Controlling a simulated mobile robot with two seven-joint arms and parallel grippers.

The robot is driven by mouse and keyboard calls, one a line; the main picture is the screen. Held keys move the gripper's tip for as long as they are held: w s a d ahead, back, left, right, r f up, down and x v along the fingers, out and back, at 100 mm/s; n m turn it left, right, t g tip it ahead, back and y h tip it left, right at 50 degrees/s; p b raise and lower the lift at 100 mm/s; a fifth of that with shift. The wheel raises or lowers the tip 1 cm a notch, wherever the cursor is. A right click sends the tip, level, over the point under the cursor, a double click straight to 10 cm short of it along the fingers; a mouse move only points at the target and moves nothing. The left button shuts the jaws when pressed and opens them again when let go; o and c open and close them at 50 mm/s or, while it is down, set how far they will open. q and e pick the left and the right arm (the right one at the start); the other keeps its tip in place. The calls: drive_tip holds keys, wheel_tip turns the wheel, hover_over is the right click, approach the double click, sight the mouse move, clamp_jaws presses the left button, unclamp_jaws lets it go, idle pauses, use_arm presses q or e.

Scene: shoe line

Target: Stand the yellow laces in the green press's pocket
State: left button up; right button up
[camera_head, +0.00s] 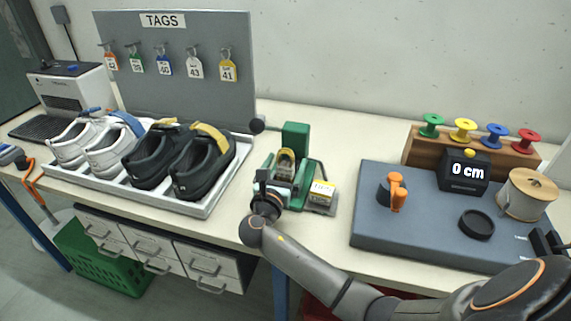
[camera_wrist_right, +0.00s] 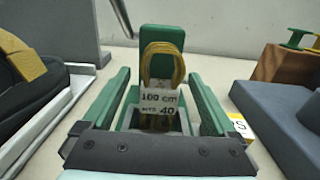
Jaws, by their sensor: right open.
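The yellow laces (camera_head: 286,162) are a bundled loop standing upright at the green press (camera_head: 296,137). In the right wrist view, the yellow laces (camera_wrist_right: 162,65) rise in front of the press's green block (camera_wrist_right: 160,38), with a white paper band (camera_wrist_right: 160,103) reading "100 cm". Their lower end goes down between green walls and is partly hidden by the band, so its seating is hard to tell. My right gripper (camera_head: 270,190) is at the front of the press. Its fingers (camera_wrist_right: 160,85) are open on either side of the laces, apart from them. My left gripper is not in view.
A white tray (camera_head: 207,208) with black and white shoes stands left of the press. A small yellow-white label (camera_head: 321,189) sits right of it.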

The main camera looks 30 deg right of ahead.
drive_tip(key=shift+a, duration=0.1)
drive_tip(key=v, duration=1.2)
drive_tip(key=shift+s+a, duration=0.15)
